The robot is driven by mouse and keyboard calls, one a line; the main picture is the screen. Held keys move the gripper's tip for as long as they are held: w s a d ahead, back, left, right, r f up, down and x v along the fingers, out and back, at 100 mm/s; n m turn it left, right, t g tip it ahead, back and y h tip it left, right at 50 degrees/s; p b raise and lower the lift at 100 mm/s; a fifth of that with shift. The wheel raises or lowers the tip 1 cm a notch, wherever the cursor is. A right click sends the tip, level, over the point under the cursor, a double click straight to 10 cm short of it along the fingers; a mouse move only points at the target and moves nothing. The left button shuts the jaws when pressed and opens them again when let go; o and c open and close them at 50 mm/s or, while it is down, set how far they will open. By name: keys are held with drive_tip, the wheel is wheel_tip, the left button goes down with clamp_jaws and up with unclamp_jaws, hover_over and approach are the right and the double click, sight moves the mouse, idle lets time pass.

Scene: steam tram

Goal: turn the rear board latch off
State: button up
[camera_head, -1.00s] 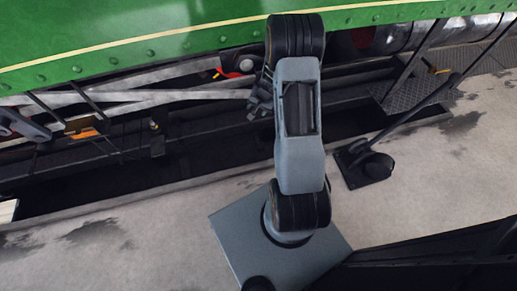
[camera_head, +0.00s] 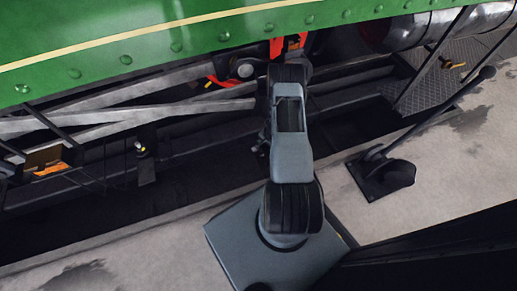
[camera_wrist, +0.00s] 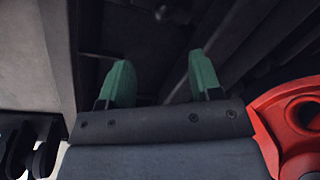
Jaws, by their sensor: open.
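I cannot tell for certain which part is the rear board latch. A small brass-coloured handle (camera_head: 452,66) lies on a dark chequered board (camera_head: 440,84) at the right in the head view, and may be it. My gripper's two green fingers (camera_wrist: 162,80) stand apart in the wrist view, with nothing between them. They point into a dark space under the tram, among dim bars. In the head view my gripper is mostly hidden by my arm, beside the dark frame rail and well left of the brass handle.
The green riveted tram side (camera_head: 150,40) overhangs the top. Pale rods (camera_head: 170,95) cross the underframe. A red part (camera_wrist: 292,118) is close right of my gripper. A black floor lever (camera_head: 432,118) stands right of my arm. The grey floor (camera_head: 150,245) in front is mostly clear.

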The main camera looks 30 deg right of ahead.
sight(262, 153)
drive_tip(key=w+f+b, duration=0.1)
drive_tip(key=f+b, duration=0.1)
drive_tip(key=f, duration=0.2)
drive_tip(key=w+f+b, duration=0.1)
drive_tip(key=f+b, duration=0.1)
drive_tip(key=f, duration=0.3)
drive_tip(key=f+b, duration=0.2)
drive_tip(key=f, duration=0.2)
drive_tip(key=shift+w+a+f, duration=0.25)
drive_tip(key=shift+w+a, duration=0.1)
drive_tip(key=shift+w, duration=0.05)
clamp_jaws()
